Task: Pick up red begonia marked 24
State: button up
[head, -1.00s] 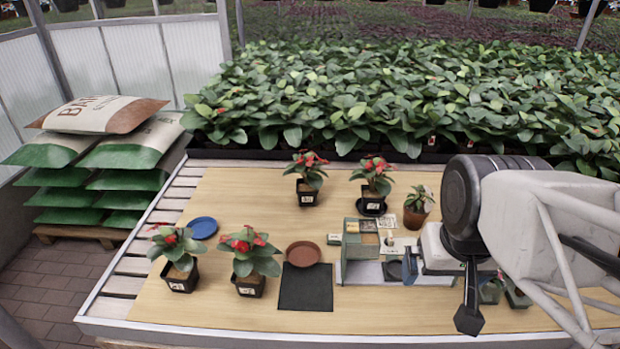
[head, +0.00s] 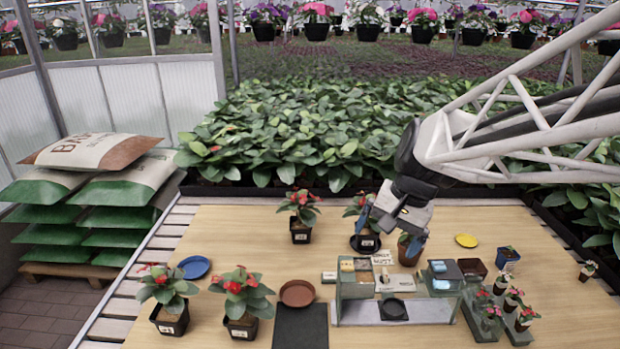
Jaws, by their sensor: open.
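Several red begonias in dark square pots with white labels stand on the wooden table. One begonia (head: 301,211) is at the back, and another (head: 356,208) stands right of it on a dark saucer. Two more, a left one (head: 168,290) and a right one (head: 241,293), stand at the front left. The label numbers are too small to read surely. My gripper (head: 394,234) is open and empty, pointing down just right of the back-right begonia. It covers part of that plant's leaves. I cannot tell whether it touches them.
A brown pot (head: 409,252) stands close beside my gripper. A grey organiser (head: 350,306) with small boxes is in front. A blue saucer (head: 194,267), brown saucer (head: 297,293), black mat (head: 300,328) and yellow saucer (head: 466,240) lie around. Small potted plants (head: 513,298) stand right. Dense foliage borders the back.

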jog(key=w+a+f+m+g+y, duration=0.1)
jog(key=w+a+f+m+y, duration=0.15)
jog(key=w, duration=0.65)
jog(key=w+a+f+m+y, duration=0.15)
jog(key=w+f, duration=0.25)
jog(key=w, duration=0.5)
jog(key=w+a+f+m+g+y, duration=0.1)
jog(key=w+a+f+m, duration=0.2)
jog(key=w, duration=0.6)
jog(key=m+y, duration=0.5)
jog(key=m, duration=0.1)
send_near(292, 226)
jog(key=shift+s+d+r+t, duration=0.1)
jog(key=shift+d+r+t, duration=0.1)
jog(key=shift+d, duration=0.35)
jog(key=shift+s+d+r+t, duration=0.1)
jog(key=shift+d+t, duration=0.1)
jog(key=shift+d, duration=0.4)
jog(key=shift+x, duration=1.3)
jog(key=shift+x, duration=2.65)
jog(key=shift+r, duration=0.15)
